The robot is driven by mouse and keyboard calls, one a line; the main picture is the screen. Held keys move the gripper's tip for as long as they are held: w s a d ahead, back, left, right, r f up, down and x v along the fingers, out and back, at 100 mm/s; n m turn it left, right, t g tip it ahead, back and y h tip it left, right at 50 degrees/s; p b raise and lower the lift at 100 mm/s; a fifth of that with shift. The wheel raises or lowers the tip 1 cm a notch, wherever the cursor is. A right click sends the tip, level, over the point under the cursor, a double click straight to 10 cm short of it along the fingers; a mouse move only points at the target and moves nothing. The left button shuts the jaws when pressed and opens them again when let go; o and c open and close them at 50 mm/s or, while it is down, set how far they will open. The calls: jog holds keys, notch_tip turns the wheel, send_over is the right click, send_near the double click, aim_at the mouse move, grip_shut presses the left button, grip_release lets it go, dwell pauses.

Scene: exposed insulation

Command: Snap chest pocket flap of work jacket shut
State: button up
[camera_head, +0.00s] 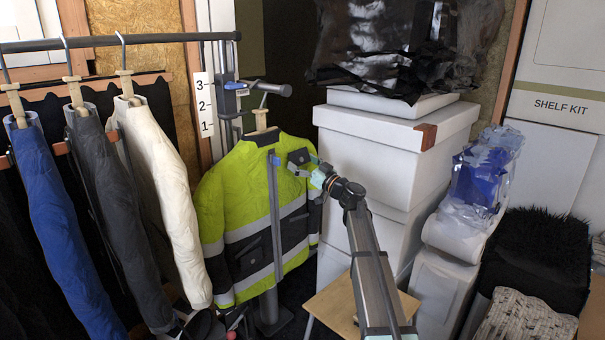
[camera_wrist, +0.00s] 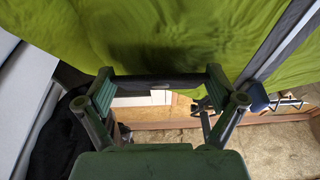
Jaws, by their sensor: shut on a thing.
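The work jacket (camera_head: 240,195) is yellow-green with dark panels and grey bands. It hangs upright on a stand in the middle of the head view, and its green cloth (camera_wrist: 150,35) fills the top of the wrist view. The dark chest pocket flap (camera_head: 298,156) is on the jacket's right side in the picture. My gripper (camera_head: 302,170) is at this pocket. In the wrist view my gripper (camera_wrist: 158,84) has its fingers on both ends of a dark strip, which looks like the flap's edge (camera_wrist: 150,82). The snap cannot be made out clearly, and the gripper partly hides the pocket.
A rail with blue, grey and white garments (camera_head: 165,180) stands at left. A small wooden stool (camera_head: 335,300) stands below. A lower dark pocket (camera_head: 253,257) is on the jacket.

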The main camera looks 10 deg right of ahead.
dwell(0.3)
jog(key=o, duration=0.8)
jog(key=shift+s, duration=0.1)
jog(key=v, duration=1.2)
